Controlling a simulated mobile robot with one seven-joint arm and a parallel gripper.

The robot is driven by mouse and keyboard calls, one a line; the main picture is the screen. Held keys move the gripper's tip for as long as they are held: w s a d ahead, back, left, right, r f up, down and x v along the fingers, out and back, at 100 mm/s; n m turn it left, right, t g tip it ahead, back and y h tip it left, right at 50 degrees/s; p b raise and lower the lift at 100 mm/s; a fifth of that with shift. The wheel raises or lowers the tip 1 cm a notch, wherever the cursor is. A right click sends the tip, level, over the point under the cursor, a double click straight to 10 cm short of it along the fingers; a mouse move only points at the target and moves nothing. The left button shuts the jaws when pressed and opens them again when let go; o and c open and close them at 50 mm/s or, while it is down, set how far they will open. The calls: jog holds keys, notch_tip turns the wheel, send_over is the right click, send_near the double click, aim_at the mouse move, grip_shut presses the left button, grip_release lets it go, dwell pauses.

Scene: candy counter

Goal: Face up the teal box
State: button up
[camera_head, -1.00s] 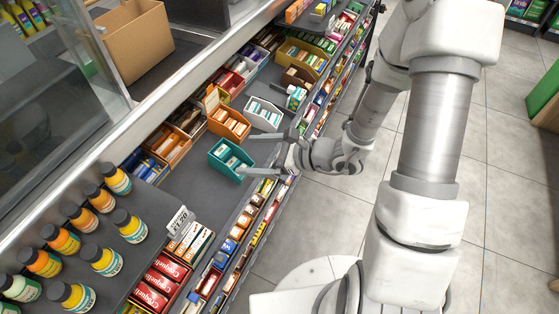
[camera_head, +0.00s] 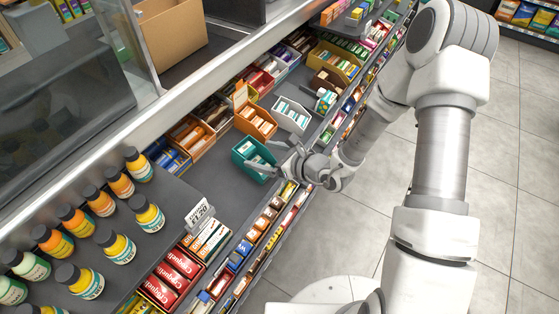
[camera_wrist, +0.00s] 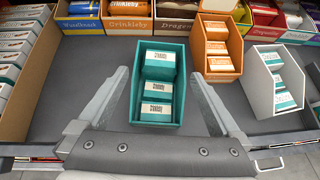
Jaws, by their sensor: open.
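The teal box (camera_wrist: 155,125) is an open tray on the grey counter. My gripper (camera_wrist: 158,74) is open, with one finger along each side of the box. The fingers look apart from its walls in the wrist view. In the head view my gripper (camera_head: 260,154) reaches the box from the right, and its fingers partly cover it.
An orange box (camera_wrist: 218,72) and a white box (camera_wrist: 258,100) with packs stand close to the right. A row of candy boxes (camera_wrist: 130,25) lines the back. Candy racks (camera_head: 262,222) run along the counter's front edge. Grey counter (camera_wrist: 85,62) left of the teal box is bare.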

aim_at(247, 151)
jog(key=b+x, duration=0.1)
jog(key=x, duration=0.5)
jog(key=shift+w+a+f, duration=0.2)
jog(key=shift+a, duration=0.1)
jog(key=c, duration=1.3)
jog(key=o, duration=0.9)
jog(key=c, duration=0.5)
jog(key=shift+s+n+g+y, duration=0.15)
jog(key=shift+n+g+y, duration=0.15)
jog(key=shift+n+g, duration=0.3)
